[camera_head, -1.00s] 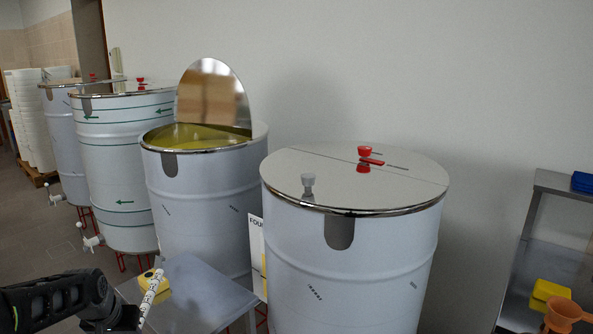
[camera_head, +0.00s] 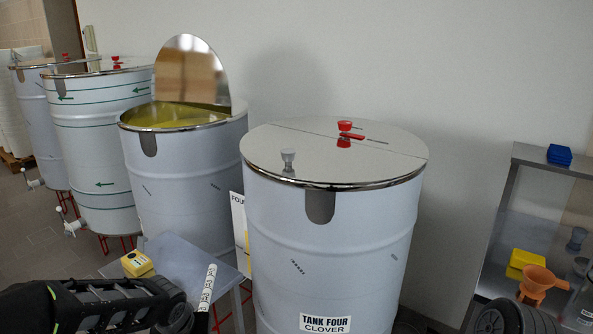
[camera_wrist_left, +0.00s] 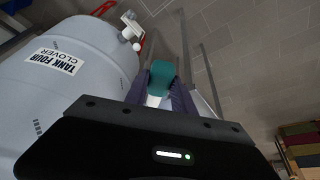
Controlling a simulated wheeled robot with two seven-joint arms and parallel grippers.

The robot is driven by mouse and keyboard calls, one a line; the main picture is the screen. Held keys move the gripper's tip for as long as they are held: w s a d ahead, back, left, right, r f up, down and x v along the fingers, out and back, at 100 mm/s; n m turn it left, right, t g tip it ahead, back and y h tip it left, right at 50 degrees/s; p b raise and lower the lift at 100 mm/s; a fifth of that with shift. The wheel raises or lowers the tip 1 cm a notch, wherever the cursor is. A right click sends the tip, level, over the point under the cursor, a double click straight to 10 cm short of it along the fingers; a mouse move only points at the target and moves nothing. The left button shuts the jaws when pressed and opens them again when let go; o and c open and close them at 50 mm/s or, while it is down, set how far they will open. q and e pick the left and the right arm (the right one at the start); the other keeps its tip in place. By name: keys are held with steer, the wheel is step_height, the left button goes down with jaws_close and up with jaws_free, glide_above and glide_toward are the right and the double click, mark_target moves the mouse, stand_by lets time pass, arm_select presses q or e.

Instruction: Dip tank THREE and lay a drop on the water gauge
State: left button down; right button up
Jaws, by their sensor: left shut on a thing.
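The open tank (camera_head: 185,180) stands just left of the tank labelled TANK FOUR CLOVER (camera_head: 325,265). Its lid half (camera_head: 190,75) is raised and yellow liquid (camera_head: 175,115) shows inside; no number is readable on it. My left gripper (camera_wrist_left: 161,92) is shut on a stick with a teal end (camera_wrist_left: 162,72). In the head view, the stick's white part with black marks (camera_head: 208,287) stands tilted in front of the small table. A yellow device (camera_head: 136,263), perhaps the water gauge, lies on that table.
The small grey table (camera_head: 185,262) stands before the open tank. TANK FOUR is closed, with red (camera_head: 345,132) and grey (camera_head: 288,160) knobs on top. A shelf (camera_head: 505,225) at right holds a yellow box (camera_head: 526,259) and an orange funnel (camera_head: 540,282). More tanks (camera_head: 98,145) stand at left.

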arm_select(q)
steer(key=d, duration=0.2)
steer(key=d+r+m, duration=0.1)
steer(key=shift+w+d, duration=0.1)
steer(key=shift+d, duration=0.25)
steer(key=s+f, duration=0.3)
steer(key=f, duration=1)
steer(key=shift+s+f, duration=0.35)
